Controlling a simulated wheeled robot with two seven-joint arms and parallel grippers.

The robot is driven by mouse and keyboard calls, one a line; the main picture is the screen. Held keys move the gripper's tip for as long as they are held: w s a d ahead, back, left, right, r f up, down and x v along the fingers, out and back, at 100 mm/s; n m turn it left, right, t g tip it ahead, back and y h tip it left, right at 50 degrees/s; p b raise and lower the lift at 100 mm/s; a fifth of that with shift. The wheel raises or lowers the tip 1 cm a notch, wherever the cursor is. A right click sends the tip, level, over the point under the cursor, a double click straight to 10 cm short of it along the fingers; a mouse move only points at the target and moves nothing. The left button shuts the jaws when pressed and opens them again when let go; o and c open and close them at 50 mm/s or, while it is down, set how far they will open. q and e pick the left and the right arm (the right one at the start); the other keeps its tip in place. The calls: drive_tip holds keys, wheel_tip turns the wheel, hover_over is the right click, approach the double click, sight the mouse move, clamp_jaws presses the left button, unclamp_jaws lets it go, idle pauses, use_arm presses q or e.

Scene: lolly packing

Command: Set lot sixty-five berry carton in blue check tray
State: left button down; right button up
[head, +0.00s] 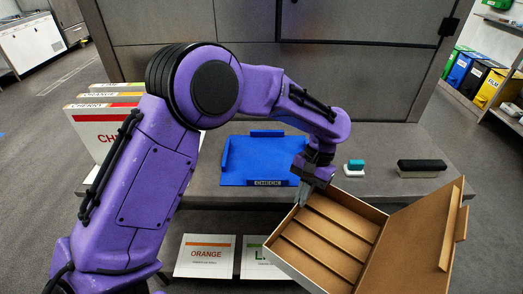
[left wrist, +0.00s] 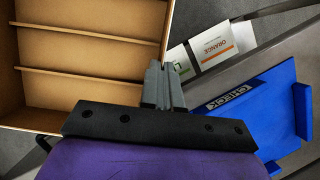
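An open carton (head: 291,263) with white outer walls and brown inner strips hangs past the table's front edge, turned at an angle. Its lid (head: 415,240) is folded open to the right. No lot number or flavour name is readable on it. My left gripper (head: 303,193) is at its far left corner, fingers closed together on the wall; the left wrist view shows the fingertips (left wrist: 163,80) at the carton's edge (left wrist: 168,30). The blue tray (head: 235,165), marked CHECK, lies empty on the table behind; it also shows in the left wrist view (left wrist: 270,110). My right gripper is out of view.
Cherry and orange cartons (head: 98,125) stand at the left, partly behind my arm. An orange-labelled white carton (head: 205,262) and a green-labelled one (head: 256,268) are low in front. A teal-topped block (head: 355,166) and black-topped eraser-like block (head: 421,166) lie right of the tray.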

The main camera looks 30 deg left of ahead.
use_arm(q)
drive_tip(key=w+a+r+n+t+h+p, duration=0.25)
drive_tip(key=a+r+n, duration=0.25)
drive_tip(key=a+n, duration=0.6)
drive_tip(key=w+a+r+n+t+h+p, duration=0.15)
drive_tip(key=a+r+n+t, duration=0.35)
drive_tip(key=n, duration=0.9)
drive_tip(key=shift+n+g+h, duration=0.3)
drive_tip(key=shift+g, duration=0.05)
drive_tip(key=f, duration=0.6)
drive_tip(key=a+f+p, duration=0.1)
drive_tip(key=f, duration=0.3)
drive_tip(key=shift+s+a, duration=0.1)
drive_tip(key=shift+s, duration=0.05)
drive_tip(key=shift+f, duration=0.5)
drive_tip(key=c, duration=1.4)
unclamp_jaws()
